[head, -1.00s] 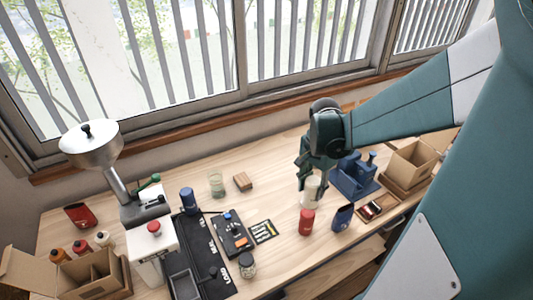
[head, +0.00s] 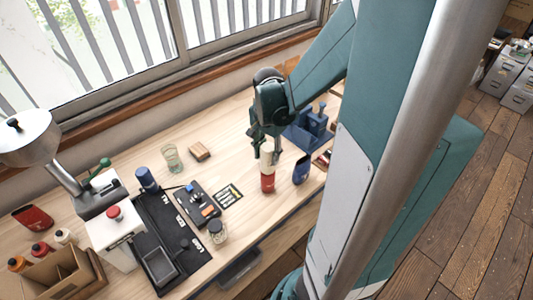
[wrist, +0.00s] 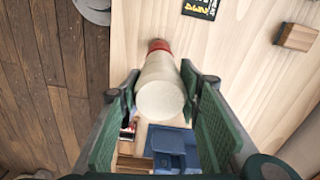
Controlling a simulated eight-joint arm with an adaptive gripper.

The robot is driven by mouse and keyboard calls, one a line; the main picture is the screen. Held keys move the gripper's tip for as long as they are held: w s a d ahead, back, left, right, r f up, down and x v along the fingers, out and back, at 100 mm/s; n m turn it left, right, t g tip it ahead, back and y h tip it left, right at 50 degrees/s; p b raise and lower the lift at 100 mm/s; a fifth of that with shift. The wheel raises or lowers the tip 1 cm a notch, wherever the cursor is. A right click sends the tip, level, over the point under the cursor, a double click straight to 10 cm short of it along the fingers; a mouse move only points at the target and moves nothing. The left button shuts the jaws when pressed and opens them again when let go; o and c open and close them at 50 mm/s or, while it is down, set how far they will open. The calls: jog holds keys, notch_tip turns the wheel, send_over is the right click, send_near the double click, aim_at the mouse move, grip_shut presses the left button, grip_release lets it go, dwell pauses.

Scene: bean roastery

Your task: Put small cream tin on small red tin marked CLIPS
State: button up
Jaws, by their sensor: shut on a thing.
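The small cream tin (head: 267,158) is between the fingers of my gripper (head: 266,152), which is shut on it. The small red tin (head: 268,183) stands upright on the wooden table, directly under the cream tin in the head view. The two look in line and touching or nearly so; I cannot tell if the cream tin's weight rests on it. In the wrist view the cream tin (wrist: 162,98) lies between the green finger pads of my gripper (wrist: 160,98), and the red tin (wrist: 159,45) shows just beyond it, mostly hidden. The CLIPS marking is not readable.
A dark blue container (head: 302,170) stands close to the right of the red tin. A blue machine (head: 312,122) is behind it. A black card (head: 228,195), a glass jar (head: 218,231) and a wooden block (head: 200,151) lie to the left. Bare table separates them from the tins.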

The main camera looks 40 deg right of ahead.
jog(key=shift+f, duration=0.3)
jog(key=o, duration=1.1)
jog(key=shift+r, duration=0.1)
jog(key=shift+r, duration=6)
